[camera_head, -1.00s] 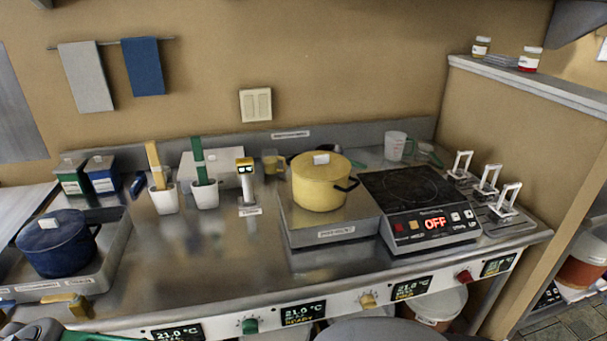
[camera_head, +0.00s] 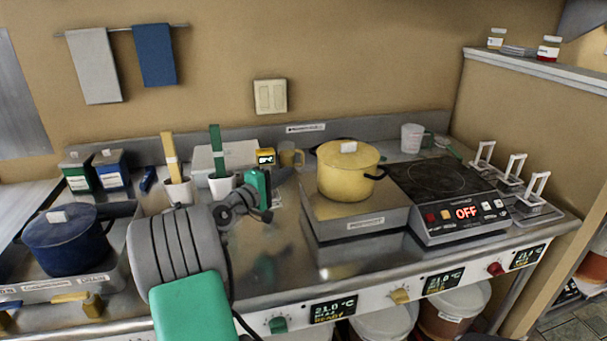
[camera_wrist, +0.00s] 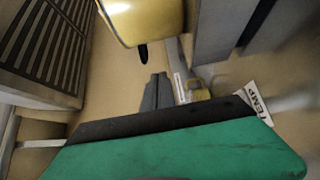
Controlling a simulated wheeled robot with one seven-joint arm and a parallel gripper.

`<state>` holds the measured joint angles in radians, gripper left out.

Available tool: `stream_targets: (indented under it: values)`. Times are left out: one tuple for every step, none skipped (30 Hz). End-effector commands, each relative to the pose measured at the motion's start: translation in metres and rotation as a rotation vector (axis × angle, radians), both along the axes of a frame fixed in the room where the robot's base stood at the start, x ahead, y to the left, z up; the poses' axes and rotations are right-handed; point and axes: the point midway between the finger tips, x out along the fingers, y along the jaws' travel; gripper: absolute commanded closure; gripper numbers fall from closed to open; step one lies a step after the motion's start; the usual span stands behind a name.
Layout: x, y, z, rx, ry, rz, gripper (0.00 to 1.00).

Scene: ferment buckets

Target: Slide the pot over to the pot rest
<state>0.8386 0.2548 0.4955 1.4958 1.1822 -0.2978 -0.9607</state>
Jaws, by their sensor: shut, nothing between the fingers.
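A yellow pot (camera_head: 347,172) with a pale lid tag and dark side handles stands upright on a raised steel platform with a front label (camera_head: 364,224), whose text is too small to read. A blue pot (camera_head: 66,240) stands on a low labelled tray (camera_head: 62,291) at the far left; I cannot tell which support is the pot rest. My gripper (camera_head: 282,175) is shut and empty, left of the yellow pot and apart from it. In the wrist view its dark fingers (camera_wrist: 157,91) point towards a yellow surface (camera_wrist: 143,20), likely the yellow pot.
A hot plate (camera_head: 434,184) reading OFF is right of the platform. Cups with a yellow (camera_head: 170,150) and a green utensil (camera_head: 215,150), and a mug (camera_head: 291,156), stand behind my arm. A measuring cup (camera_head: 411,138) is at the back. Knobs line the front edge.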

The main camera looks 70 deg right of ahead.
Motion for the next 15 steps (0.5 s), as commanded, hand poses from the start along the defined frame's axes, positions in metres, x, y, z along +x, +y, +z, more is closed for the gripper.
stream_targets:
  values:
    - [-0.002,-0.004,0.002,-0.003,0.001,-0.002,1.0]
    - [-0.003,-0.008,0.003,-0.003,-0.001,-0.002,1.0]
    - [-0.005,-0.013,0.003,-0.002,-0.002,-0.001,1.0]
    - [-0.007,-0.018,0.003,-0.002,-0.002,-0.001,1.0]
    - [-0.009,-0.024,0.003,-0.002,-0.002,-0.002,1.0]
    - [-0.012,-0.032,0.003,-0.001,-0.003,-0.001,1.0]
    - [-0.014,-0.038,0.003,-0.001,-0.004,-0.002,1.0]
    - [-0.017,-0.044,0.003,0.0,-0.003,-0.001,1.0]
    - [-0.019,-0.053,0.003,-0.001,-0.005,-0.001,1.0]
    - [-0.022,-0.059,0.003,0.0,-0.005,-0.001,1.0]
    - [-0.024,-0.065,0.003,-0.001,-0.005,0.0,1.0]
    - [-0.027,-0.073,0.003,0.0,-0.005,0.0,1.0]
    - [-0.028,-0.079,0.003,-0.001,-0.006,0.001,1.0]
    - [-0.031,-0.086,0.003,0.0,-0.005,0.001,1.0]
    - [-0.034,-0.093,0.003,-0.001,-0.006,0.001,1.0]
